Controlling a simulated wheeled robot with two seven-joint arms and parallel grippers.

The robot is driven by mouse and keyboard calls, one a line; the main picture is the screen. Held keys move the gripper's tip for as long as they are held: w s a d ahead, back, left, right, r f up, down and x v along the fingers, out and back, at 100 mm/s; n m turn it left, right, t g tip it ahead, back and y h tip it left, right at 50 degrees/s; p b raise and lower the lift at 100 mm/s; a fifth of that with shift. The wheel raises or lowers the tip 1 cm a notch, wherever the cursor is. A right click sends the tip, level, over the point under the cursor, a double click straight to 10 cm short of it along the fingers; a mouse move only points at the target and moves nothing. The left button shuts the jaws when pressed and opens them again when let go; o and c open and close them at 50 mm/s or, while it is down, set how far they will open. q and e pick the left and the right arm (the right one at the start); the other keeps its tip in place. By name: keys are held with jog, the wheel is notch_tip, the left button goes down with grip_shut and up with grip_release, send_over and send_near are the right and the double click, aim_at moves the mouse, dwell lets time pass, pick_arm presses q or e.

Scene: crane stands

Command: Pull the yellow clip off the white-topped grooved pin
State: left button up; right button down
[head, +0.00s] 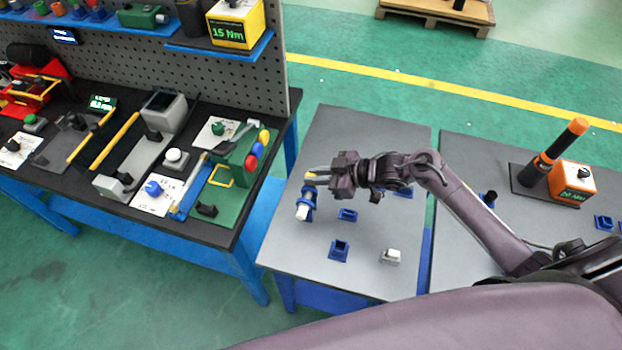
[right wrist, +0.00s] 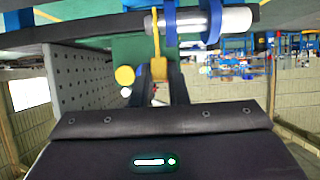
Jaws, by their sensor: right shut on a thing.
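The white-topped pin (head: 302,212) lies on its side in a blue stand (head: 309,192) at the left edge of the grey table. In the right wrist view the pin (right wrist: 236,20) runs sideways through the stand's blue rings (right wrist: 213,28). My right gripper (head: 313,175) is shut on the clip's tab, beside the stand. In the head view only a small yellow bit of the clip (head: 310,175) shows. The pin's groove is hidden. My left gripper is not in view.
The grey table (head: 320,262) also bears small blue holders (head: 339,250) and a white block (head: 390,257). A crowded black workbench (head: 225,235) stands to the left across a gap. An orange-tipped black tool (head: 553,153) stands on the right table.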

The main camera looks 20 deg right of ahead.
jog(key=shift+r, duration=0.15)
jog(key=shift+r+p, duration=2.7)
jog(key=shift+r, duration=0.05)
